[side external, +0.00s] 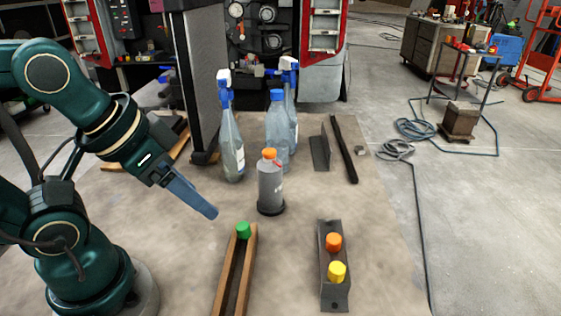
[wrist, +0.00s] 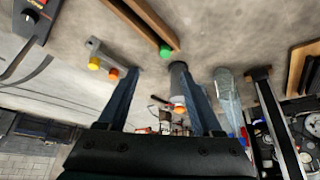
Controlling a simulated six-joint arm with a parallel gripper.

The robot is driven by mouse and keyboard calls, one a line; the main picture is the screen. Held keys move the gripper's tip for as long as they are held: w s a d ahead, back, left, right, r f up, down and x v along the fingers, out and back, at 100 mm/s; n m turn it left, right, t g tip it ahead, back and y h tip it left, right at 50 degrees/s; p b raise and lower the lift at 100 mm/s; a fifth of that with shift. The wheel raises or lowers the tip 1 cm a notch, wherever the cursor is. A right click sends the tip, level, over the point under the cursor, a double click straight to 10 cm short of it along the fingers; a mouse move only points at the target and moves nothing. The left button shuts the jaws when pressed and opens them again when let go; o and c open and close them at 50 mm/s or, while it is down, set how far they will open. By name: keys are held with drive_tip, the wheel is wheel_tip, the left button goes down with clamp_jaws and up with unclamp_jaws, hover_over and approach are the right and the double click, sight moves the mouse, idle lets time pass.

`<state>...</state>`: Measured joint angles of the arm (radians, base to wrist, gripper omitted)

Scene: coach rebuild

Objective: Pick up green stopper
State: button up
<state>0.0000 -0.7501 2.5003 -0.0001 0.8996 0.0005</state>
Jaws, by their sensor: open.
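The green stopper (side external: 243,229) sits at the far end of a narrow wooden channel (side external: 231,281) on the table. It also shows in the wrist view (wrist: 166,50), at the end of the wooden channel (wrist: 143,17). My gripper (side external: 209,211) is above the table, to the left of the stopper and apart from it. In the wrist view its two blue fingers (wrist: 160,92) are spread with nothing held between them. The stopper appears beyond the fingertips, near the middle of the picture.
A grey bracket (side external: 334,292) holds an orange stopper (side external: 333,242) and a yellow stopper (side external: 337,271) to the right. A grey bottle with an orange cap (side external: 270,185) stands behind the green stopper. Spray bottles (side external: 231,145) stand farther back. Table between channel and bracket is clear.

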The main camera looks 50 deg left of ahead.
drive_tip(key=m+g, duration=0.5)
drive_tip(key=m, duration=0.7)
hover_over(243, 225)
wheel_tip(243, 225, down, 5)
drive_tip(key=shift+d+f, duration=0.1)
drive_tip(key=shift+f, duration=0.1)
wheel_tip(243, 225, down, 2)
drive_tip(key=shift+s+f, duration=0.1)
drive_tip(key=shift+f, duration=2.05)
clamp_jaws()
